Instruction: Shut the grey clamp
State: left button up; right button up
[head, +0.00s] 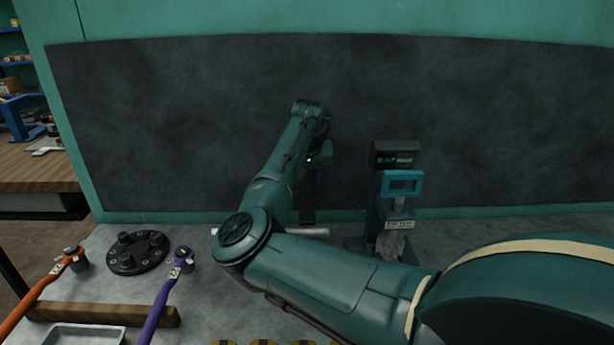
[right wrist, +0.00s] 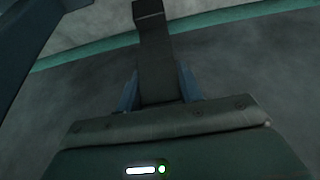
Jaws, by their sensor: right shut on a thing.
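My right arm crosses the head view, and its gripper (head: 309,185) points down near the back panel. In the right wrist view the gripper (right wrist: 158,88) has a finger on each side of a dark grey bar (right wrist: 153,48) and is shut on it. The bar runs out beyond the fingertips; it looks like the grey clamp's handle, but its far attachment is unclear. In the head view the bar's lower end (head: 307,216) shows below the gripper. My forearm hides what lies below it. My left gripper is not in view.
A blue-grey stand with a digital readout (head: 396,158) and a teal frame (head: 402,184) is right of the gripper. A metal rod (head: 305,232) shows behind my elbow. A dark flanged disc (head: 138,252), orange wrench (head: 48,282) and purple wrench (head: 166,294) are at left.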

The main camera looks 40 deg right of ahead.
jog(key=o, duration=0.8)
jog(key=shift+s+a+f+p, duration=0.2)
jog(key=shift+s+a+p, duration=0.6)
jog(key=shift+s, duration=0.15)
jog(key=shift+s+a+f+p, duration=0.15)
jog(key=shift+s+a+p, duration=0.65)
jog(key=shift+s, duration=0.15)
jog(key=shift+s+a+f+p, duration=0.2)
jog(key=shift+s+a+p, duration=0.55)
jog(key=shift+s, duration=0.2)
jog(key=shift+o, duration=0.2)
jog(key=o, duration=0.5)
